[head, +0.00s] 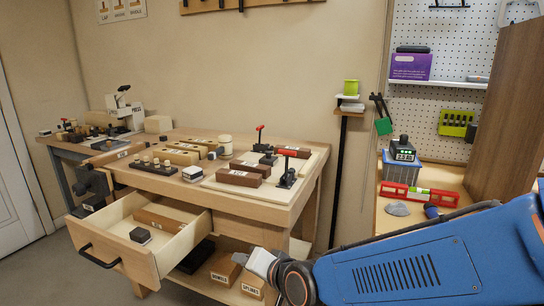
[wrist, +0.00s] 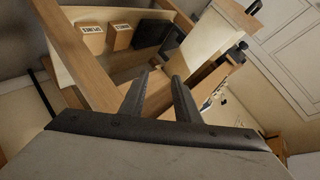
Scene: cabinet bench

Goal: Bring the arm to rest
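My blue arm (head: 430,255) reaches in from the right in the head view. My gripper (head: 250,258) is low in front of the bench's right end. In the wrist view its two dark fingers (wrist: 160,80) stand apart with nothing visible between them, so it is open and empty. The bench drawer (head: 172,249) is pulled out to the left of my gripper. It holds a wooden block (head: 160,218) and a small dark block (head: 140,235). In the head view the fingertips are too small to make out clearly.
The workbench (head: 290,208) carries several wooden blocks and two red-handled clamps. Labelled boxes (head: 224,270) sit on its lower shelf, close to my gripper. A black stand (head: 338,185) is behind. A side counter (head: 395,220) on the right holds a red level (head: 448,199). Floor shows at left.

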